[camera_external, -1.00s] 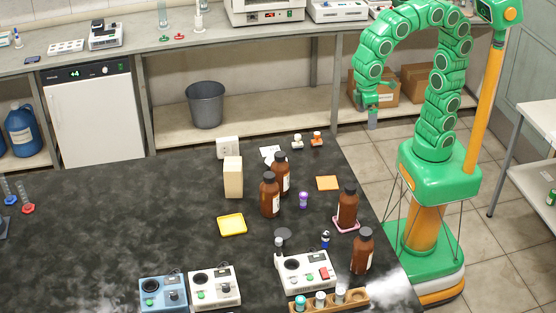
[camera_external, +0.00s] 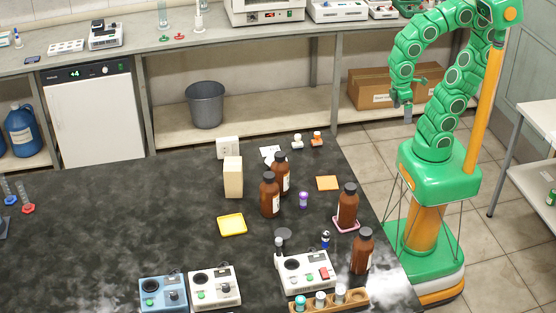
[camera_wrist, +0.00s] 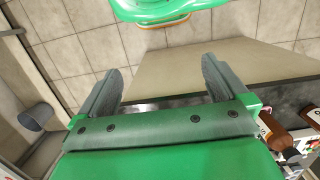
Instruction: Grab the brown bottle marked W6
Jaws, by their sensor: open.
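Several brown bottles with dark caps and pale labels stand on the black bench. Two stand close together near the middle, a front one (camera_external: 270,196) and a back one (camera_external: 281,174). Another bottle (camera_external: 347,207) stands on a pink mat to their right, and one (camera_external: 362,252) stands near the right edge. The label text is too small to read, so I cannot tell which is W6. My gripper (camera_external: 407,108) hangs off the bench's right side, apart from every bottle. In the wrist view my gripper (camera_wrist: 163,85) is open and empty, with a brown bottle (camera_wrist: 275,132) at lower right.
The black bench (camera_external: 110,215) carries a beige box (camera_external: 233,177), a yellow tray (camera_external: 232,225), an orange mat (camera_external: 327,183), a purple-capped vial (camera_external: 304,200), white devices (camera_external: 306,274) and a wooden rack (camera_external: 330,302). Cardboard boxes (camera_external: 376,92) sit on the back shelf. Bench left is mostly clear.

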